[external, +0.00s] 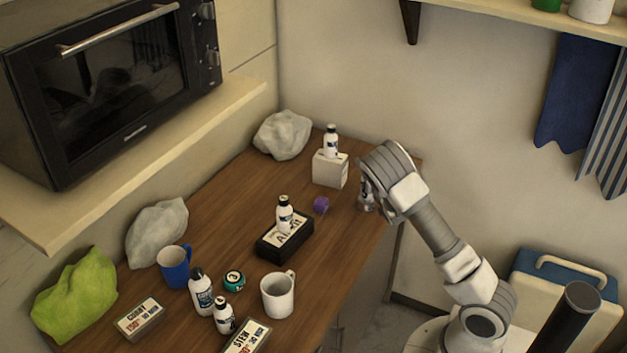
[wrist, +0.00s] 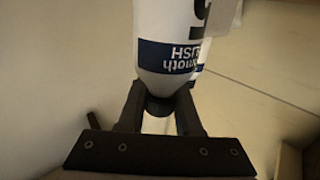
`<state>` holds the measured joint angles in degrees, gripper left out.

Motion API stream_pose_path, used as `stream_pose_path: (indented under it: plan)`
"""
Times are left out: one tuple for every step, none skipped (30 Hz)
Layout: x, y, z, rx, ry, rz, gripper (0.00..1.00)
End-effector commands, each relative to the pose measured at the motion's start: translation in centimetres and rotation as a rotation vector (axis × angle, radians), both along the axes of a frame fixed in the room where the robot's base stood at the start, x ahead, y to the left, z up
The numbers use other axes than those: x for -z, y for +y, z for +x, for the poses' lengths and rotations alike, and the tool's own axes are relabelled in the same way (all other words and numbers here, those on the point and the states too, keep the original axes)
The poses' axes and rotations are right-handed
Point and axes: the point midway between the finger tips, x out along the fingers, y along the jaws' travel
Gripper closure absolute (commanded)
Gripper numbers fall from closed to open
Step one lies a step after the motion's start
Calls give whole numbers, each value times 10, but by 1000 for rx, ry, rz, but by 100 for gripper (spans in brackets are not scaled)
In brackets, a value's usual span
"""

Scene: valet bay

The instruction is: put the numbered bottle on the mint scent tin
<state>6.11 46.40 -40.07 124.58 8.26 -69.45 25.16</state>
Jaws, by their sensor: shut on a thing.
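My gripper (wrist: 160,102) is shut on the cap end of a white bottle (wrist: 168,35) with a blue label band and part of a dark numeral. The print reads upside down in the wrist view. In the external view my gripper (external: 367,192) is at the right edge of the wooden counter, to the right of the white box, and mostly hides the held bottle. Whether the bottle touches the counter cannot be told. A small teal tin with a dark lid (external: 234,281), apparently the mint scent tin, sits between a bottle and a white mug, its top bare.
White bottles stand on a white box (external: 329,170), on a black box (external: 285,240) and on the counter (external: 201,291). A purple tin (external: 321,205), blue mug (external: 174,266), white mug (external: 278,294) and sign blocks (external: 140,319) occupy the counter. Crumpled cloths line the wall.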

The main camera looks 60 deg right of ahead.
Motion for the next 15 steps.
stream_pose_path:
  plan:
    - [3, 0, 0, 0, 1, -1, 100]
    - [4, 0, 0, 0, -1, -1, 100]
    - [4, 0, 0, 0, -1, -1, 100]
    - [4, 0, 0, 0, -2, -1, 100]
    - [4, 0, 0, 0, -2, -1, 100]
    - [4, 0, 0, 0, -2, -1, 100]
    - [4, 0, 0, 0, -2, -1, 100]
    - [4, 0, 0, 0, -2, -1, 100]
    - [4, 0, 0, 0, -2, -1, 100]
    - [4, 0, 0, 0, -2, -1, 100]
    - [5, 0, 0, 0, -2, -1, 100]
    - [6, 0, 0, 0, -2, -1, 100]
    - [7, 0, 0, 0, -2, -1, 100]
    - [8, 0, 0, 0, -2, -1, 100]
    - [9, 0, 0, 0, -1, -1, 100]
